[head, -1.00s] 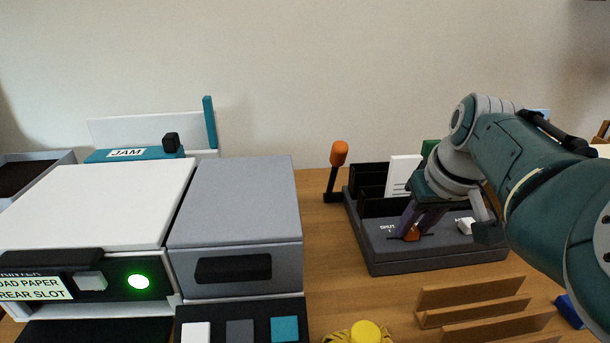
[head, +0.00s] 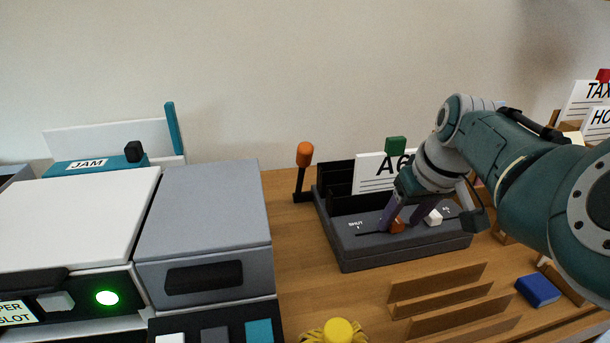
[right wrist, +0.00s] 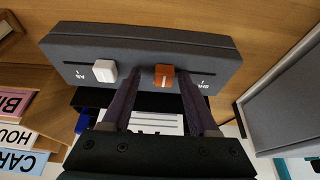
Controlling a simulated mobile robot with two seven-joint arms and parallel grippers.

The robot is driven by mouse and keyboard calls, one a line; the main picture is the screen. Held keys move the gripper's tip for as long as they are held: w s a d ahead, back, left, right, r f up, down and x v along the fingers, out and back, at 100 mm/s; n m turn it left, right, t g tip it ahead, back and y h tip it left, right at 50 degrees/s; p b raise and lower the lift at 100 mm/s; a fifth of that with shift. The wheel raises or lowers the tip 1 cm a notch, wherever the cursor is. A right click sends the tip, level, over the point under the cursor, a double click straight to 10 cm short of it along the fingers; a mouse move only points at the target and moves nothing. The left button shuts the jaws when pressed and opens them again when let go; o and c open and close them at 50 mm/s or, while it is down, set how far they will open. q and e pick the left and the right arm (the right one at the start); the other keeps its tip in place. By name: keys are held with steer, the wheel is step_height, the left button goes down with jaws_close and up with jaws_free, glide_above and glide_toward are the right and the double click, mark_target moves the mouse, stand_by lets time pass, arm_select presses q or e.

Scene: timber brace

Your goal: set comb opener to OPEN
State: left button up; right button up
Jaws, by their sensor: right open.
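The comb opener appears as the dark grey device (head: 385,255) on the desk, with a SHUT mark at the left of its slot. Its orange slider knob (head: 397,226) stands to the right of that mark, part way along the slot. In the right wrist view the orange knob (right wrist: 164,76) sits between the fingertips of my right gripper (right wrist: 160,82). That gripper (head: 402,220) is open, with a finger either side of the knob; contact cannot be made out. No OPEN mark is readable. My left gripper is out of view.
A white knob (head: 433,217) stands close right of the orange one. An upright orange-tipped lever (head: 304,155) is left of the device. Wooden dividers (head: 440,283) and a blue block (head: 538,290) lie in front.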

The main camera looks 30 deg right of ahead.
steer(key=shift+s+r+p, duration=0.1)
steer(key=shift+r+p, duration=0.3)
steer(key=shift+r, duration=0.15)
steer(key=p+v, duration=0.4)
steer(key=v, duration=0.4)
steer(key=shift+s+r, duration=0.3)
steer(key=shift+r, duration=0.05)
steer(key=shift+a, duration=0.1)
